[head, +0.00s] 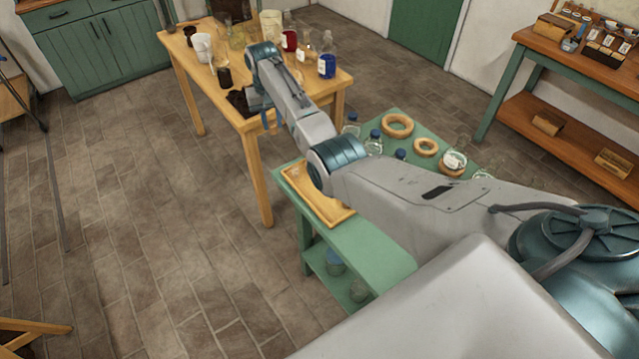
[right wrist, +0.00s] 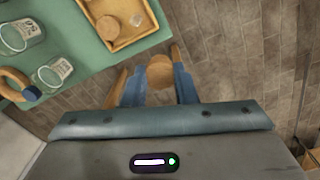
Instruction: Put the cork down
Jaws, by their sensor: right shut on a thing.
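My right gripper (right wrist: 158,82) is shut on a round tan cork (right wrist: 160,72), held between its blue fingers in the right wrist view. Below the cork I see only stone floor; the green table's edge is to the upper left. In the head view the right gripper (head: 267,118) hangs down in front of the wooden table, and the cork cannot be made out there. A wooden tray (right wrist: 142,38) on the green table holds another round, cork-coloured piece (right wrist: 108,28) and a small pale item. My left gripper is not in view.
The green table (head: 375,258) carries cork rings (head: 397,126) and several glass vessels. The wooden table (head: 190,72) behind holds jars, beakers and a dark lump (head: 240,102). A workbench (head: 540,45) stands at the right. Open floor (head: 150,200) lies to the left.

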